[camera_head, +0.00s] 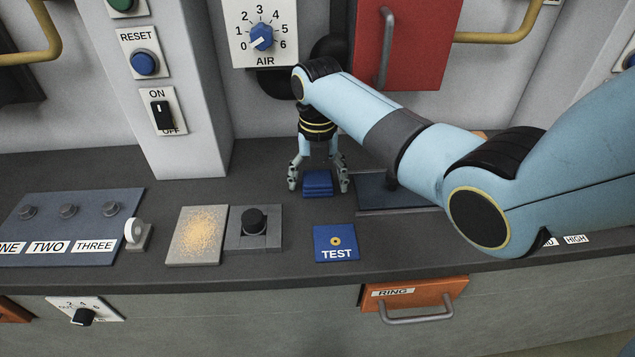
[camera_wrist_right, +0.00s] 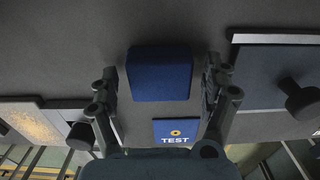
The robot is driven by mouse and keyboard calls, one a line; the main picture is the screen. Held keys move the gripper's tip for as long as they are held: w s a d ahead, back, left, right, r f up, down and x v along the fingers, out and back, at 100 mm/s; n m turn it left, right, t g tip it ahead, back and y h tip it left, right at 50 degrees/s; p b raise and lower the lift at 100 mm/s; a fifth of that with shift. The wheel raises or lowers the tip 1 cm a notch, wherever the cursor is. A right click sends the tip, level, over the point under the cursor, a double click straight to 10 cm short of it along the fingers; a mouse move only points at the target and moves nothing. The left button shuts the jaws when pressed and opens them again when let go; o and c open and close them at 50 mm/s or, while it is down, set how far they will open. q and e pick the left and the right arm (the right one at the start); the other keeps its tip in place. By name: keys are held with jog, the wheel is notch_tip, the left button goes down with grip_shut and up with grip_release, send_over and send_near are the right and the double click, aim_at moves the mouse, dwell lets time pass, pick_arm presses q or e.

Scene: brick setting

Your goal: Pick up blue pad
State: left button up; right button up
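The blue pad (camera_head: 318,184) lies on the dark grey counter, behind the blue TEST plate (camera_head: 336,243). In the right wrist view the blue pad (camera_wrist_right: 160,73) sits between the fingers, nearer the top of the picture. My right gripper (camera_head: 318,186) points down over the pad, with one finger on each side of it. It is open, and in the right wrist view (camera_wrist_right: 160,85) gaps show between the fingers and the pad. My left gripper is not in view.
A dark blue plate (camera_head: 372,194) lies right of the pad, partly behind my right arm. A speckled tile (camera_head: 197,236) and a black knob on a grey block (camera_head: 254,221) stand to the left. A wall panel with an AIR dial (camera_head: 262,37) is behind. The counter just left of the pad is clear.

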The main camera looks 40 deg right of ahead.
aim_at(317, 177)
jog(key=c, duration=1)
jog(key=shift+r, duration=0.5)
notch_tip(317, 177, up, 3)
jog(key=shift+w, duration=0.1)
jog(key=s+a+r, duration=0.2)
jog(key=s, duration=0.1)
jog(key=s+a+r, duration=0.2)
jog(key=s, duration=0.1)
jog(key=s+a+r, duration=0.2)
jog(key=s+r, duration=0.1)
jog(key=s, duration=0.1)
jog(key=shift+a, duration=0.15)
jog(key=o, duration=0.6)
jog(key=c, duration=0.4)
jog(key=shift+c, duration=0.3)
